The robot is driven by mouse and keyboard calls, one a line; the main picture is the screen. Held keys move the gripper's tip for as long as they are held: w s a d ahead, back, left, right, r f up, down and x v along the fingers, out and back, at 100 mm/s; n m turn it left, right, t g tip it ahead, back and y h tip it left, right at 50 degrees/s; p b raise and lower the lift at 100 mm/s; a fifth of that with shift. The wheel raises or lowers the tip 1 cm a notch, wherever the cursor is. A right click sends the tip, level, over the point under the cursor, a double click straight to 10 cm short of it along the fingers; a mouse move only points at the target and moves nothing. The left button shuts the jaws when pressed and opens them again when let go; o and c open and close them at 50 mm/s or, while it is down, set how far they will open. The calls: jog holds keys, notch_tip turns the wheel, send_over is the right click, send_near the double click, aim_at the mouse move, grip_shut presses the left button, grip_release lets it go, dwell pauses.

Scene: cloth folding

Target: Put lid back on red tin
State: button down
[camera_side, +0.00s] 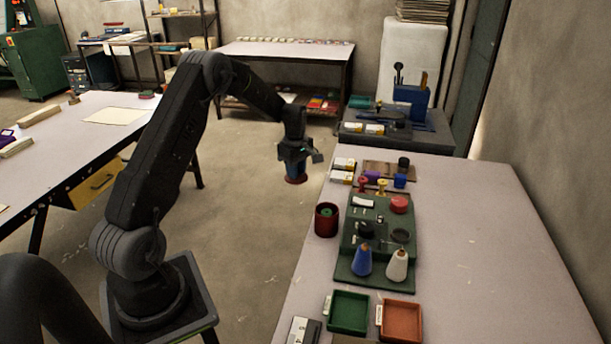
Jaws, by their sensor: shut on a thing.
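A dark red open tin (326,220) stands at the left edge of the right-hand table, with something green inside it. A red round piece (399,204) sits at the back right of the green board; I cannot tell whether it is a lid. My gripper (297,163) hangs beyond the tin and to its left in the picture, over the floor beside the table. It is shut on a small blue-and-red object (295,178), dark blue above with a red lower rim. The jaws hide its upper part, and I cannot tell whether it is the lid.
The green board (372,274) holds a blue cone (362,260), a white cone (397,265) and dark round pieces. A green tray (348,313) and an orange tray (400,321) lie in front. Small boxes and pots stand behind. The table's right side is clear.

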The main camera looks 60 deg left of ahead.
jog(key=w+d+r+n, duration=0.1)
jog(key=d+r+n, duration=0.1)
jog(key=d+n, duration=0.35)
jog(key=w+d+r+n, duration=0.1)
jog(key=d+r+n, duration=0.15)
jog(key=d, duration=0.65)
jog(key=shift+n, duration=0.3)
jog(key=shift+s+a+f, duration=0.1)
jog(key=shift+f, duration=1.65)
jog(key=shift+s+a+f, duration=0.1)
jog(key=shift+f, duration=1.65)
jog(key=shift+f, duration=0.15)
jog(key=shift+c, duration=2.2)
grip_release()
notch_tip(320, 180, up, 7)
